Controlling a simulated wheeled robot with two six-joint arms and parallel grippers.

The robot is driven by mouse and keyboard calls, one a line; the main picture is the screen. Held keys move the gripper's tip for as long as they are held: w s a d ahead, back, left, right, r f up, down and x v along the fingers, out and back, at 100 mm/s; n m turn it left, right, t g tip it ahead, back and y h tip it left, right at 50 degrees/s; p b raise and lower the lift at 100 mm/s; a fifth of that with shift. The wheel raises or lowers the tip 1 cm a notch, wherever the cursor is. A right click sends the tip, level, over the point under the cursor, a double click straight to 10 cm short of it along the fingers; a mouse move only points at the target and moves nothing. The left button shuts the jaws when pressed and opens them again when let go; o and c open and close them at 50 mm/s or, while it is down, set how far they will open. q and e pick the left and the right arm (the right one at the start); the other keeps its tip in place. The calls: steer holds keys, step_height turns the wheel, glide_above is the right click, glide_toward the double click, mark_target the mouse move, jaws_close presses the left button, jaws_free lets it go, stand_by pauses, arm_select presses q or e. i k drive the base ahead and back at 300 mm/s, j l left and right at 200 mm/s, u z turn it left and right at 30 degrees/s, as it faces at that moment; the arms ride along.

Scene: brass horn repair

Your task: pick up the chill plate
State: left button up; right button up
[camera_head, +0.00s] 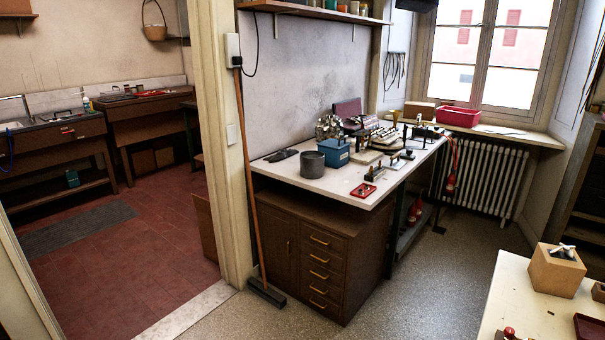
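Neither of my grippers shows in the head view. I cannot tell for sure which thing is the chill plate. A white-topped workbench (322,182) stands along the wall and carries many small tools and parts. On it are a dark grey cylinder (311,164), a blue box (336,152), a small red tray (363,190) and flat dark pieces (281,155) at the left end. Several pale and metallic blocks crowd the middle and far part of the bench, too small to tell apart.
A pale table (526,309) at the lower right holds a wooden block (556,270). A broom (253,200) leans by the doorway post. A dark drawer cabinet (318,254) fills the space under the bench's near end. Grey floor (425,278) between bench and table is clear. A radiator (482,177) stands under the window.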

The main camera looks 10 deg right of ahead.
mark_target(395, 164)
steer(key=i+z, duration=0.25)
steer(key=i, duration=0.6)
steer(key=i+j+z, duration=0.25)
steer(key=i, duration=0.6)
steer(key=l, duration=0.1)
